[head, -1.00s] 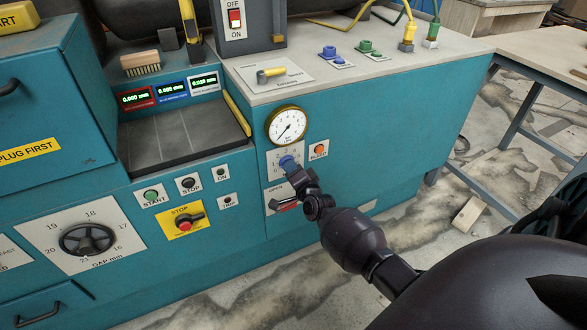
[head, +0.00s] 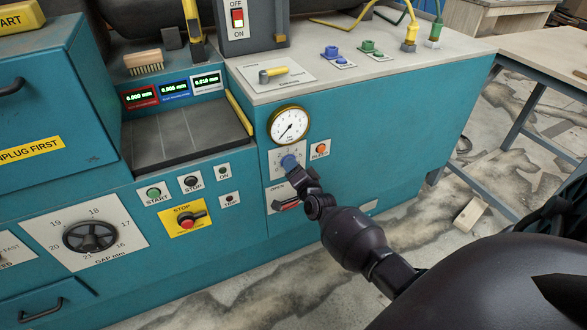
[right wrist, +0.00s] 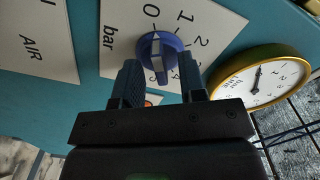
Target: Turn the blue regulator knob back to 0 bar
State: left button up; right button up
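The blue regulator knob (head: 289,162) is on a white scale plate (head: 279,172) on the teal machine front. In the right wrist view the knob (right wrist: 160,52) has a white pointer line lying roughly along the direction of the 0 mark. My right gripper (right wrist: 161,68) has one finger on each side of the knob, spread about as wide as it. I cannot tell whether they touch it. In the head view the right gripper (head: 297,172) partly hides the knob and plate. My left gripper is not in view.
A round brass-rimmed gauge (head: 289,124) sits just above the knob, its needle pointing lower left. An orange button (head: 320,149) is close to the right. The panel farther right is clear.

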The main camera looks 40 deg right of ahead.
jog(key=p+v, duration=0.2)
jog(key=v, duration=0.8)
jog(key=shift+s, duration=0.35)
jog(key=shift+a, duration=0.15)
dwell(0.3)
